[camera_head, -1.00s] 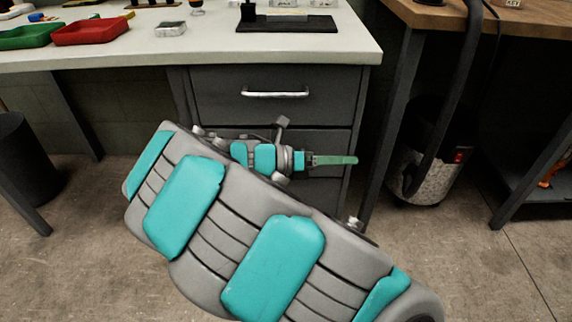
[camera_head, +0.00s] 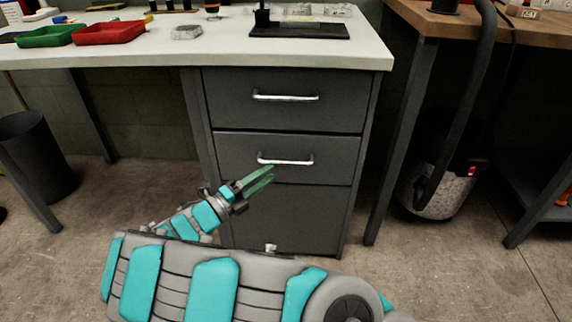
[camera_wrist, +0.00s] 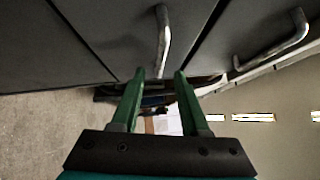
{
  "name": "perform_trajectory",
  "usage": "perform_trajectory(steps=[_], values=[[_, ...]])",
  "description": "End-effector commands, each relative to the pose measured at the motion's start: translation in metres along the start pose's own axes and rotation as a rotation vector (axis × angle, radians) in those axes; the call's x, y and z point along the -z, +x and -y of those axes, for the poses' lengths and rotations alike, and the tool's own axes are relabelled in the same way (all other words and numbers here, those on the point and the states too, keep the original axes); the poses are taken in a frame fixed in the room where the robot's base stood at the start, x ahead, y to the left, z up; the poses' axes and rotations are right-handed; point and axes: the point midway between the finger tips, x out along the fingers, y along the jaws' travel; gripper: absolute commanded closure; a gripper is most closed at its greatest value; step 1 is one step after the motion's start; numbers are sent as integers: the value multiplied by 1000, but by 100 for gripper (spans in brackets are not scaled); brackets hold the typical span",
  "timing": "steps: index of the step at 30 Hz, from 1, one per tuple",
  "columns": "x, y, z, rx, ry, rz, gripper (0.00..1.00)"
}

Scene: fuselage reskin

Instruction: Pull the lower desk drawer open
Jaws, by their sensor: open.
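The desk's lower drawer (camera_head: 335,155) has a dark grey front with a silver bar handle (camera_head: 285,160), and it looks shut. My gripper (camera_head: 272,173) is open, its green fingers pointing up and right, with the tips just below this handle in the head view. In the wrist view the lower handle (camera_wrist: 164,38) runs toward the gap between the open fingers (camera_wrist: 160,73). Nothing shows between the fingers except perhaps the handle's near end; I cannot tell whether they touch it.
The upper drawer (camera_head: 340,110) with its own handle (camera_head: 285,97) is shut above. A plain grey panel (camera_head: 310,215) lies below. The white desktop (camera_head: 220,50) overhangs the drawers. A canister with a black hose (camera_head: 445,195) stands right. Floor between desk and canister is partly clear.

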Motion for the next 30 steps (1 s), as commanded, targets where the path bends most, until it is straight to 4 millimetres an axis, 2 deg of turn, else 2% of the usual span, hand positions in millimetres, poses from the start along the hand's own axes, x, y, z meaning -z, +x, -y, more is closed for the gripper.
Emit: perform_trajectory(steps=[6,12,16,24,30], values=[[2,36,0,0,3,-5,55],[1,59,1,1,5,-5,55],[1,66,1,0,5,-5,55],[1,67,1,-1,4,-3,55],[1,67,1,-1,4,-3,78]])
